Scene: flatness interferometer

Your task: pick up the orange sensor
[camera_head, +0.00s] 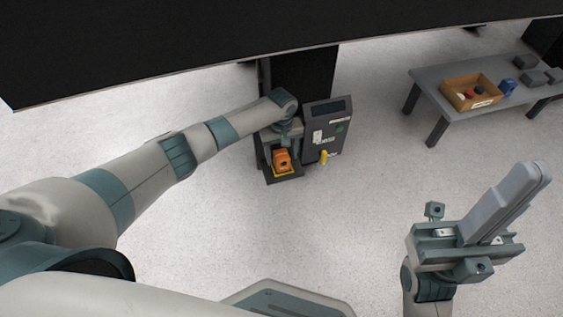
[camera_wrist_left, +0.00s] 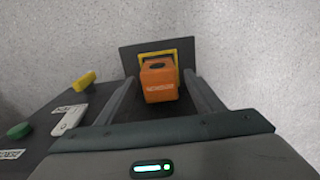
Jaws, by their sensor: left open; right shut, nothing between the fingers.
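The orange sensor (camera_head: 282,159) stands in the open bay of a dark cabinet-like instrument, on a yellow-edged holder. In the left wrist view the orange sensor (camera_wrist_left: 158,82) sits ahead, centred between the two fingers, with a yellow frame (camera_wrist_left: 176,60) behind and around its top. My left gripper (camera_wrist_left: 158,100) is open, its fingers on either side of the sensor's line; whether they reach beside it I cannot tell. In the head view the left arm's wrist hides part of the bay. My right gripper (camera_head: 515,200) is shut and empty, over the floor at the lower right.
The dark instrument panel (camera_head: 326,128) with a yellow knob (camera_head: 324,156) and a green button stands right beside the bay. A grey table (camera_head: 430,88) at the upper right bears a wooden box (camera_head: 452,97) of small parts and a blue item (camera_head: 507,86). The floor between is clear.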

